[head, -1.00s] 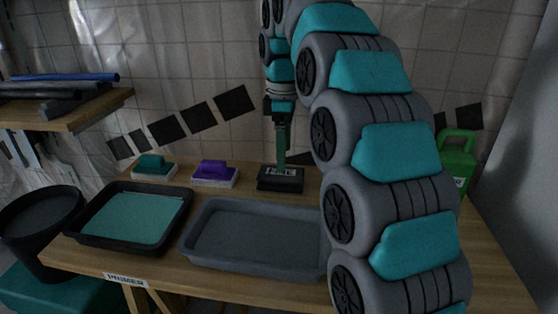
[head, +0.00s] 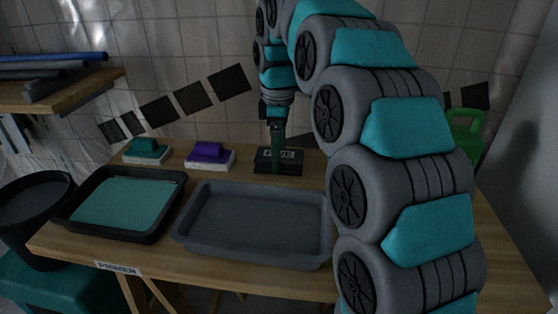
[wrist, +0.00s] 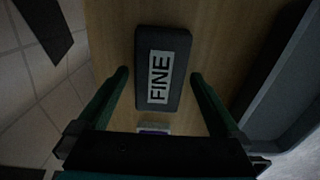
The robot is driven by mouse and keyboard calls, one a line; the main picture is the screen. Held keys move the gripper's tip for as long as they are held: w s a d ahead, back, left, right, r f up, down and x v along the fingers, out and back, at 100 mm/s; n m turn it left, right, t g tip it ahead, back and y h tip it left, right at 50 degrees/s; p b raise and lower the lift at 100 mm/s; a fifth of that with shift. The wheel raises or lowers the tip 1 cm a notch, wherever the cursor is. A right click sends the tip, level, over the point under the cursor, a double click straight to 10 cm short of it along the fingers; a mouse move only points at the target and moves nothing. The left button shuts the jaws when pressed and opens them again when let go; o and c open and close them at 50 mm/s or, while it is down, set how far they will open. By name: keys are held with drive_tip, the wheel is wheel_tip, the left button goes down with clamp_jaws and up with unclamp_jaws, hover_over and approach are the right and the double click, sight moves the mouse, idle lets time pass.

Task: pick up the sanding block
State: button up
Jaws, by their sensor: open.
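The sanding block (head: 263,169) is a black block with a pale label on top, lying on the wooden table near the back. In the wrist view the block (wrist: 178,108) fills the upper middle, and its label reads FINE. My gripper (head: 278,147) points down over it in the head view. In the wrist view my gripper (wrist: 159,76) is open and empty, one finger on each long side of the block with gaps on both sides. The height left between fingertips and block is hard to judge.
An empty grey tray (head: 180,236) lies in front, and a black tray with teal liquid (head: 70,221) at front left. A green jug (head: 468,127) stands at back right, partly behind my arm.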

drive_tip(key=shift+f, duration=0.65)
drive_tip(key=c, duration=1.5)
drive_tip(key=shift+r, duration=0.15)
drive_tip(key=shift+s+r, duration=0.15)
drive_tip(key=shift+r, duration=3.25)
drive_tip(key=s+a, duration=0.1)
drive_tip(key=s, duration=0.5)
drive_tip(key=s+a+b, duration=0.1)
drive_tip(key=s, duration=0.6)
drive_tip(key=s+a, duration=0.1)
drive_tip(key=s, duration=0.5)
drive_tip(key=shift+s+a+b, duration=0.15)
drive_tip(key=shift+a+b, duration=0.25)
